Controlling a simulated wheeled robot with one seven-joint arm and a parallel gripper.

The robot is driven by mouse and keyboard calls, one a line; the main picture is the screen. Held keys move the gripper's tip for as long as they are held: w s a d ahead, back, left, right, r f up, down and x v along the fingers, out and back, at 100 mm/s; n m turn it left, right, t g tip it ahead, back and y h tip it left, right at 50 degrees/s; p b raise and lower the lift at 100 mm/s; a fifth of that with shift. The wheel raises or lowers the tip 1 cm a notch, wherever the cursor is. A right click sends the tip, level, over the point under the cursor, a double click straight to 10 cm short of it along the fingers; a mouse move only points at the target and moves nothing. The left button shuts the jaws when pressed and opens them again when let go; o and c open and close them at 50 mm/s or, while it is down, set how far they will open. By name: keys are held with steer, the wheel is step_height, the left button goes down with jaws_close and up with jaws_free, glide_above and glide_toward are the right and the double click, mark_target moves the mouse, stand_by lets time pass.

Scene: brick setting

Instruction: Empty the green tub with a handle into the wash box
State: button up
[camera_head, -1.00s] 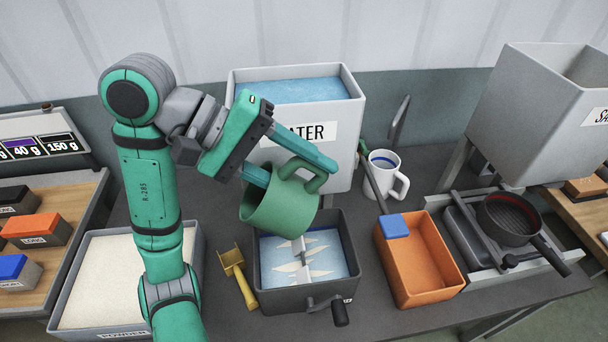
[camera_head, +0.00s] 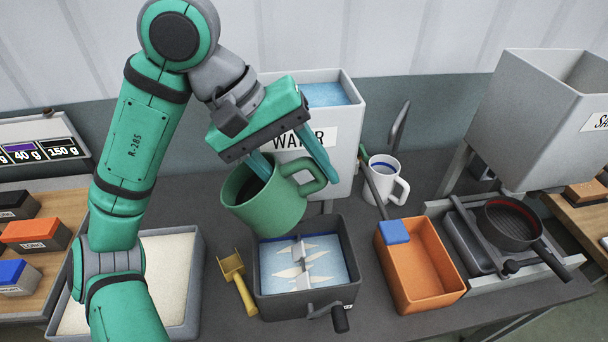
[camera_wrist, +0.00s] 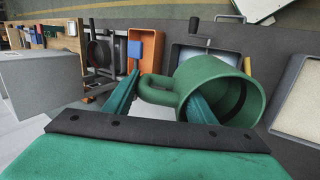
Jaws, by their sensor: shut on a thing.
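The green tub with a handle (camera_head: 272,208) is held in the air by my gripper (camera_head: 292,160), above the back left part of the wash box. It leans slightly, with its open mouth facing up and to the left. The part of its inside that shows is dark, and I see no contents. The wash box (camera_head: 262,284) is a dark grey box with blue liquid, pale paddles and a crank at its front. In the wrist view the tub (camera_wrist: 195,72) is at my fingers (camera_wrist: 160,100), its handle pointing left.
A water tank (camera_head: 343,150) stands behind the tub. A white mug (camera_head: 380,184), an orange bin (camera_head: 445,284) with a blue block and a black pan (camera_head: 510,226) are to the right. A yellow scoop (camera_head: 238,284) and a powder tray (camera_head: 196,290) are to the left.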

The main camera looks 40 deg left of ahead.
steer(key=shift+r+g+y, duration=0.5)
steer(key=shift+g+y, duration=0.45)
steer(key=shift+y, duration=0.15)
steer(key=shift+r+g+y, duration=0.5)
steer(key=shift+g+y, duration=0.45)
steer(key=shift+y, duration=0.15)
